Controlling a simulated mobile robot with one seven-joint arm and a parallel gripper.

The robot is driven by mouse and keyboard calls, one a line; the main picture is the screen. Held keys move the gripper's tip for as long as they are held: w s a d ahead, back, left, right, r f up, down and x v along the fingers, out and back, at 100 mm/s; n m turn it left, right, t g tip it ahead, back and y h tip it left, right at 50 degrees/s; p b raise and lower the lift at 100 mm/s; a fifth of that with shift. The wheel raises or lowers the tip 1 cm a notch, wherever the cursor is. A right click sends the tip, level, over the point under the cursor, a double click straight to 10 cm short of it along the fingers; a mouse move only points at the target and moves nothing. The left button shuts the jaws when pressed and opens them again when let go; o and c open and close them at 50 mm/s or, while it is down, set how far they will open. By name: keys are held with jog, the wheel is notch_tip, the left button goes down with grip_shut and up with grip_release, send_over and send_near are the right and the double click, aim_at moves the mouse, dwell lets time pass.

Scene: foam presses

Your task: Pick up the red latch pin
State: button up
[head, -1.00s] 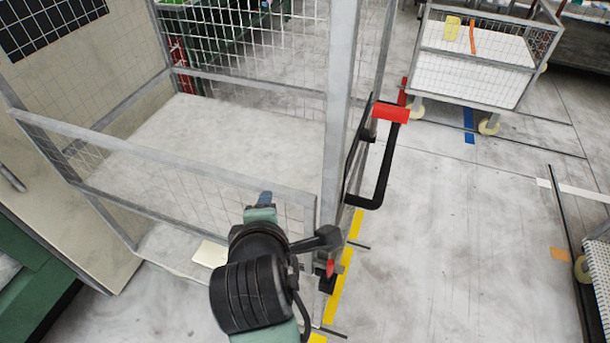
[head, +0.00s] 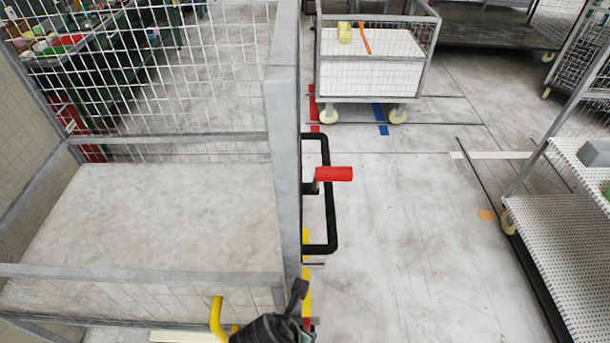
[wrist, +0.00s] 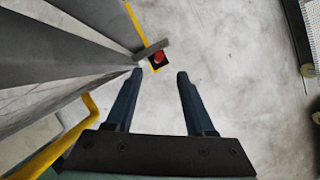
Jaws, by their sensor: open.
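A small red pin (wrist: 159,57) stands on a black square base in the wrist view, by the yellow floor line at the foot of the grey post. It lies just beyond my fingertips, roughly between them in the picture. A sliver of red (head: 308,324) shows at the bottom of the head view, mostly hidden by my arm. A red cylindrical grip (head: 334,174) sits higher up, beside a black bent handle (head: 331,215) on the post. My gripper (wrist: 160,74) is open and empty. Its fingers do not show in the head view.
The grey post (head: 284,130) and mesh cage stand close on the left. A yellow bent bar (head: 216,320) is beside my arm. A white-loaded cart (head: 368,78) stands behind, and a perforated shelf rack (head: 560,240) at right. The floor between is clear.

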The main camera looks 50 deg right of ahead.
aim_at(305, 327)
jog(key=shift+x, duration=3.65)
jog(key=shift+w+r, duration=0.1)
grip_shut()
